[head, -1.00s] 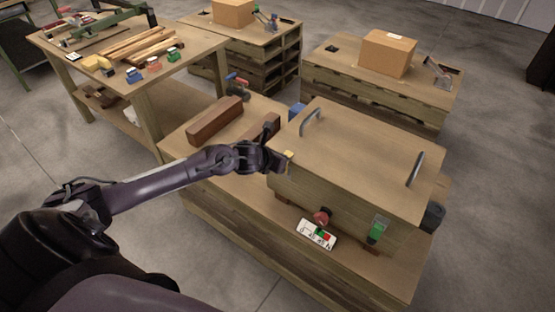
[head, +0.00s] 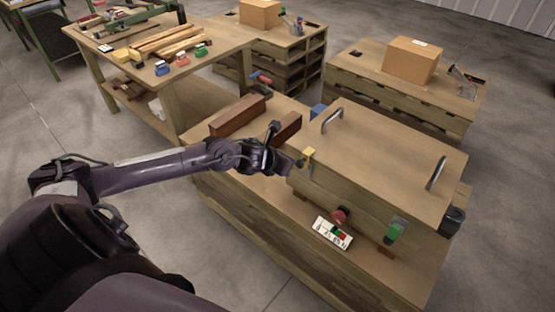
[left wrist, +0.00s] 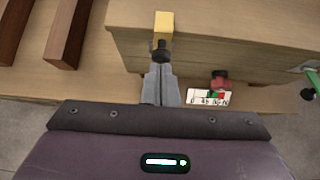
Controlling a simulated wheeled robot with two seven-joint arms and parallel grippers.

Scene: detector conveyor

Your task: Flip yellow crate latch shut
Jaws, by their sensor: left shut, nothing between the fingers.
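The wooden crate (head: 385,150) with a flat lid stands on a pallet-like bench. Its yellow latch (head: 309,153) is at the front left edge of the lid; it also shows in the left wrist view (left wrist: 163,24), upright, with a dark round part just below it. I cannot tell whether the latch is fully closed. A green latch (head: 395,231) is on the crate's front right. My left gripper (head: 292,168) is shut and empty, just left of and below the yellow latch. In the left wrist view its fingertips (left wrist: 160,72) point at the dark part, seemingly a little short of it.
A red knob (head: 341,215) and a white label panel (head: 332,233) are at the crate's front. Two metal handles (head: 332,120) rise from the lid. Brown blocks (head: 238,115) lie left of the crate, close to my left arm.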

